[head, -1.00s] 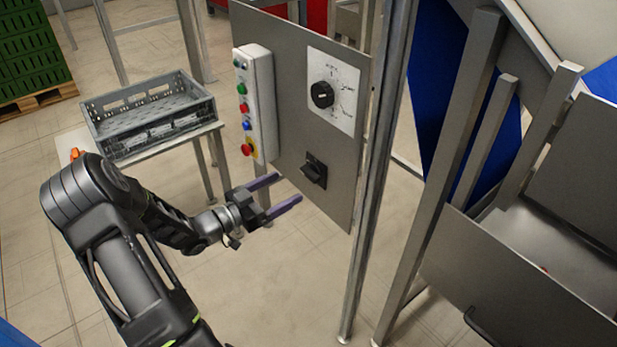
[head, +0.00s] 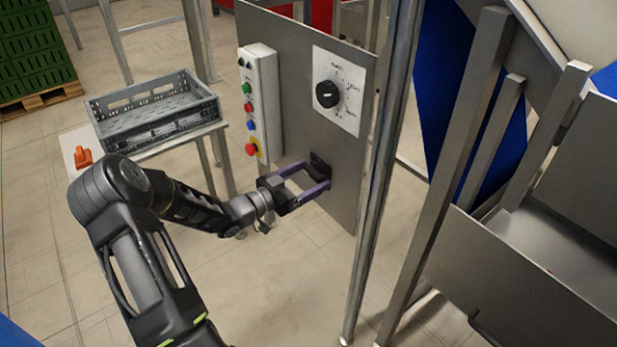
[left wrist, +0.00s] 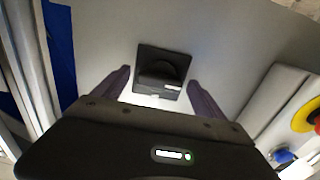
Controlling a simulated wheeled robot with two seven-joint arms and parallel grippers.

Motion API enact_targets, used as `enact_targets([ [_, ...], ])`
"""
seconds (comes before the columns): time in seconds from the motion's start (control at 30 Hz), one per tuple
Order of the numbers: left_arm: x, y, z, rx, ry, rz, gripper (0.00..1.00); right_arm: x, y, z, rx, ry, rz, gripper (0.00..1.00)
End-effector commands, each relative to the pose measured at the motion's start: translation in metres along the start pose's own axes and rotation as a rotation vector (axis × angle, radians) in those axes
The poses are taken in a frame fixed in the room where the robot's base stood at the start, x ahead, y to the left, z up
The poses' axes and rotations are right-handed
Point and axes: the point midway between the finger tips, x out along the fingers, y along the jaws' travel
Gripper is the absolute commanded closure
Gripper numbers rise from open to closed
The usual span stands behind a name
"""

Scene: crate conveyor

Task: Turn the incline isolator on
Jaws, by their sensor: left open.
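The isolator, a black rotary switch on a square black plate, sits low on the grey metal panel (head: 345,205). In the left wrist view the isolator (left wrist: 162,70) shows whole, with its handle lying across the plate in that picture. In the head view the isolator (head: 318,166) is partly covered by my gripper. My left gripper (head: 317,177) is open, its purple fingers pointing at the panel. In the left wrist view the left gripper (left wrist: 160,82) has one finger on each side of the isolator, with gaps to both. I cannot tell whether the fingertips touch the panel. My right gripper is not in view.
A white button box (head: 262,100) with several coloured buttons stands on the panel's left edge, just above my gripper. A black dial on a white plate (head: 340,92) is higher up. A grey crate (head: 150,118) rests on a table at left. Metal posts stand at right.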

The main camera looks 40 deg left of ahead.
Motion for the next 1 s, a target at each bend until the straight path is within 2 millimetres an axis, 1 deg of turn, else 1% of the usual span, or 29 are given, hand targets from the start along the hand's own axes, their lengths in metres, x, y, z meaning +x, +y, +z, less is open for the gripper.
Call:
enact_targets([
  [0.03, -0.0002, 0.0, 0.0, 0.0, 0.0, 0.0, 0.18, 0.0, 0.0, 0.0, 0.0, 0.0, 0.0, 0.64],
  [0.07, -0.0002, 0.0, 0.0, 0.0, 0.0, 0.0, 0.21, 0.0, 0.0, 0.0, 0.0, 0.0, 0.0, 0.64],
  [0.8, -0.0005, 0.0, 0.0001, 0.0, 0.0, 0.0, 0.8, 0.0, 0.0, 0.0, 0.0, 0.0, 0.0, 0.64],
  [1.0, -0.0006, -0.0001, 0.0004, 0.008, 0.0, 0.0, 0.8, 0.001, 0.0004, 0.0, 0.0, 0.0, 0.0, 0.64],
])
